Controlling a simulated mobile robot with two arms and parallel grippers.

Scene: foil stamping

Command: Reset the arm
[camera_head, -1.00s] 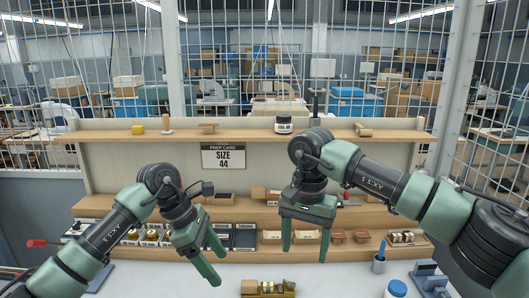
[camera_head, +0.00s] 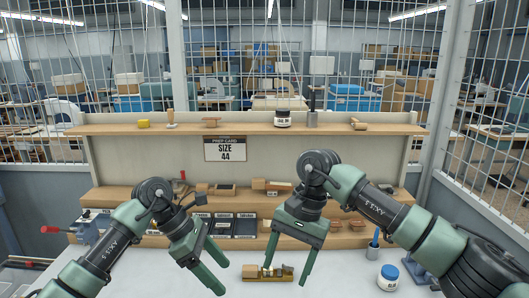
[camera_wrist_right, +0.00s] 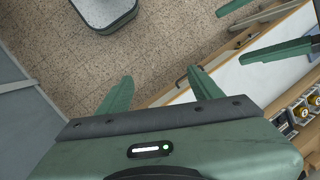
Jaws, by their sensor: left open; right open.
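My left gripper (camera_head: 221,271) is open and empty, held above the white worktop at the left of centre in the head view. Its green fingers also show at the upper right of the right wrist view (camera_wrist_right: 275,48). My right gripper (camera_head: 286,268) is open and empty above the worktop right of centre. In the right wrist view its two fingers (camera_wrist_right: 158,88) are spread apart, with the speckled floor and worktop edge beyond. Both arms are bent, with the grippers pointing down.
The white worktop (camera_head: 170,262) holds a wood and brass piece (camera_head: 267,273) between the grippers. A blue-capped jar (camera_head: 388,277) and a cup with a blue-handled tool (camera_head: 373,250) are at the right. Behind are a tiered wooden rack, an upper shelf (camera_head: 250,129) and a "SIZE 44" card (camera_head: 225,149).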

